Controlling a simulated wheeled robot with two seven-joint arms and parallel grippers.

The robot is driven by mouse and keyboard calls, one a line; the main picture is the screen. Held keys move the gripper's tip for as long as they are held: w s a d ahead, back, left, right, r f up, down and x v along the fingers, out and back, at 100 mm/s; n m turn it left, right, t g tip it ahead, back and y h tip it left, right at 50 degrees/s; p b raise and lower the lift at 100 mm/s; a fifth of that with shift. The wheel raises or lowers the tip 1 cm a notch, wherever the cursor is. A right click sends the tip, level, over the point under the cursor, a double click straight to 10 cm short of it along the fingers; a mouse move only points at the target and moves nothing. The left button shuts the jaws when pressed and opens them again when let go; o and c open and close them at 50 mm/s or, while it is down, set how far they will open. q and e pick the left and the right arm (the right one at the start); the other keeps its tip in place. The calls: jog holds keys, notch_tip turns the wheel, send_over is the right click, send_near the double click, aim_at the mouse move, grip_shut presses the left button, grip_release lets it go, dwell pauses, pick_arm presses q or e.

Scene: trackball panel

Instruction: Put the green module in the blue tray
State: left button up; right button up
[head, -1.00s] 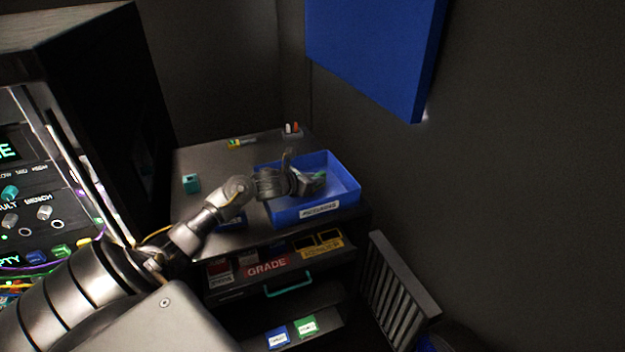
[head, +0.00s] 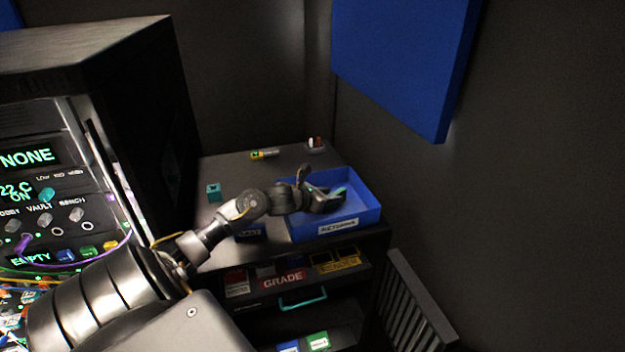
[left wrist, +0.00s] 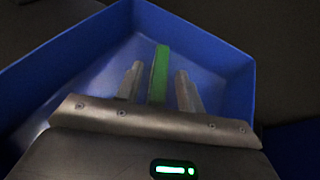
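The blue tray (head: 364,215), labelled RETURNS, stands on the dark cabinet top. My left gripper (head: 335,199) is inside the tray. In the left wrist view the left gripper (left wrist: 158,88) has its two fingers apart, with the narrow green module (left wrist: 159,72) between them. A small gap shows on each side of the module. The module is within the tray walls (left wrist: 205,45); whether it rests on the floor I cannot tell. In the head view only a bit of green (head: 342,190) shows by the fingers. My right gripper is not in view.
A teal cube (head: 213,192), a small yellow-green item (head: 264,154) and a small holder (head: 315,146) sit on the cabinet top. A drawer (head: 303,300) with a teal handle is below. The lit panel (head: 40,200) stands at left, a slatted rack (head: 412,300) at right.

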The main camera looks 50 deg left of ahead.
pick_arm(q)
jog(key=p+v, duration=0.2)
jog(key=v, duration=0.7)
jog(key=shift+s+r+p, duration=0.15)
jog(key=shift+s+p, duration=0.1)
jog(key=shift+p, duration=0.05)
